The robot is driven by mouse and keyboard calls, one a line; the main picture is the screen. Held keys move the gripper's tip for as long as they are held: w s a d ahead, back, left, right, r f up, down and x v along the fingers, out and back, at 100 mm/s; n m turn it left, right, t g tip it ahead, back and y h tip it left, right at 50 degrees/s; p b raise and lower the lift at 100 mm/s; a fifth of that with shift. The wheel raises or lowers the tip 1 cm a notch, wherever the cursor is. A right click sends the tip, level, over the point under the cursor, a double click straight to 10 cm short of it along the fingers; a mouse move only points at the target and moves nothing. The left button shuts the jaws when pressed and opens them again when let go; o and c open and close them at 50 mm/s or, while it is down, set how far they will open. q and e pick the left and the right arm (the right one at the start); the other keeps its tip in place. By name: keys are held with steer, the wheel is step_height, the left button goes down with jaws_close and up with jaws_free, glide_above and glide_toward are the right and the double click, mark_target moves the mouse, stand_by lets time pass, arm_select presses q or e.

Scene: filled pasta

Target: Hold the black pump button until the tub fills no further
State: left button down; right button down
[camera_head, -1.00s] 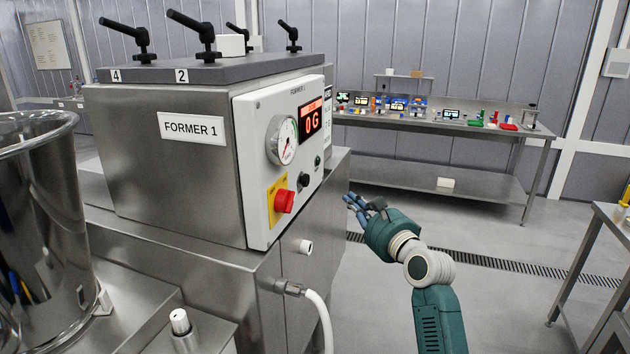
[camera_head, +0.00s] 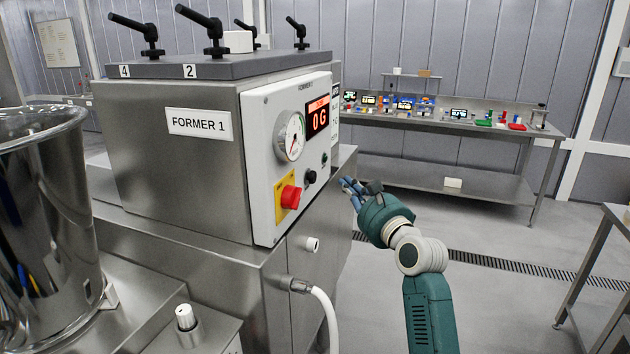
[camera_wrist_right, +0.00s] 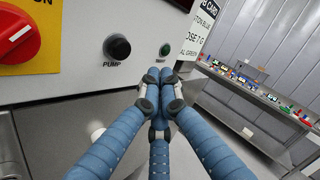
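The black pump button (camera_wrist_right: 117,48), labelled PUMP, sits on the white front panel of the FORMER 1 machine (camera_head: 188,165). It also shows in the head view (camera_head: 310,176). My right gripper (camera_wrist_right: 166,76) is shut and empty, its blue fingertips together. In the wrist view the tips lie right of and below the button, under the green button (camera_wrist_right: 164,49), apart from the black one. In the head view my right gripper (camera_head: 350,187) is just right of the panel. The display (camera_head: 318,116) reads 0 G. I cannot identify the tub. My left gripper is out of view.
A red knob on a yellow plate (camera_head: 291,196) is left of the pump button. A large steel vessel (camera_head: 45,220) stands at the left. A hose (camera_head: 325,310) hangs below the panel. A workbench (camera_head: 440,125) with small items stands behind; the floor between is clear.

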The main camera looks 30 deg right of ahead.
mark_target(313, 177)
steer(key=shift+w+a+p, duration=0.5)
steer(key=shift+w+a, duration=1.05)
steer(key=shift+w, duration=0.25)
steer(key=shift+w+a+p, duration=0.3)
steer(key=shift+p, duration=0.1)
steer(key=shift+w+a+p, duration=0.3)
stand_by(5.5)
